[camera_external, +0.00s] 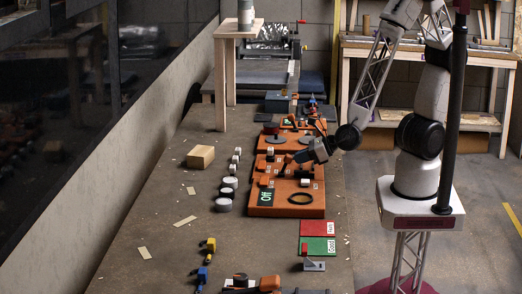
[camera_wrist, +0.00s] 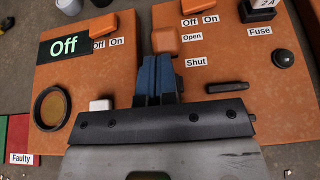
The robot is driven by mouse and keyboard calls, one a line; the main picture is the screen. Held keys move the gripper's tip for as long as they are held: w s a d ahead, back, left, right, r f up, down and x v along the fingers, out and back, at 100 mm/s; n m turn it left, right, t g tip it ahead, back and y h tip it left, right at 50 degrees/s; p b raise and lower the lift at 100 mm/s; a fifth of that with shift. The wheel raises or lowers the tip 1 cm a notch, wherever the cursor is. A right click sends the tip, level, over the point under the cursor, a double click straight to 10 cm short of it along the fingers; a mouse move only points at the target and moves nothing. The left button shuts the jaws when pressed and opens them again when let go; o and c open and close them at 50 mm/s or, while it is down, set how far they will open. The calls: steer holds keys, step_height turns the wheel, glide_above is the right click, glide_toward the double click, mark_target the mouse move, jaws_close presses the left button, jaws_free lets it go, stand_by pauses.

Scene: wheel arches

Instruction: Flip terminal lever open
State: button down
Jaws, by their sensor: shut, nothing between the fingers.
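In the wrist view my gripper (camera_wrist: 157,60) is shut and empty, its two blue fingers together over the orange board (camera_wrist: 75,75). An orange block (camera_wrist: 166,41), which looks like the terminal lever, lies just beyond the fingertips. It is beside the "Open" label (camera_wrist: 192,37); the "Shut" label (camera_wrist: 196,62) is nearer me. The fingers hide part of the area below the block, and I cannot tell whether they touch it. In the external view my gripper (camera_external: 318,150) is over the right side of the boards; the lever is too small to make out there.
The display (camera_wrist: 64,45) reads "Off". A dark ring (camera_wrist: 50,108), a white block (camera_wrist: 100,104), a black bar (camera_wrist: 227,87) and a black knob (camera_wrist: 283,57) surround the fingers. A wooden block (camera_external: 200,157) is left of the boards; the front bench has free room.

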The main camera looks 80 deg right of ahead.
mark_target(285, 157)
steer(key=shift+w+r+g, duration=0.4)
steer(key=shift+w+g, duration=0.05)
steer(key=shift+g, duration=0.25)
steer(key=shift+w+r+g, duration=0.35)
steer(key=shift+w+g, duration=0.15)
steer(key=shift+g, duration=0.2)
steer(key=shift+w+r, duration=0.25)
steer(key=shift+w, duration=0.35)
steer(key=shift+w+r, duration=0.25)
steer(key=shift+w, duration=0.35)
steer(key=shift+w+r, duration=0.1)
steer(key=shift+w, duration=0.55)
steer(key=shift+r, duration=0.2)
steer(key=shift+r, duration=0.55)
steer(key=shift+s+r, duration=0.1)
steer(key=shift+s, duration=0.05)
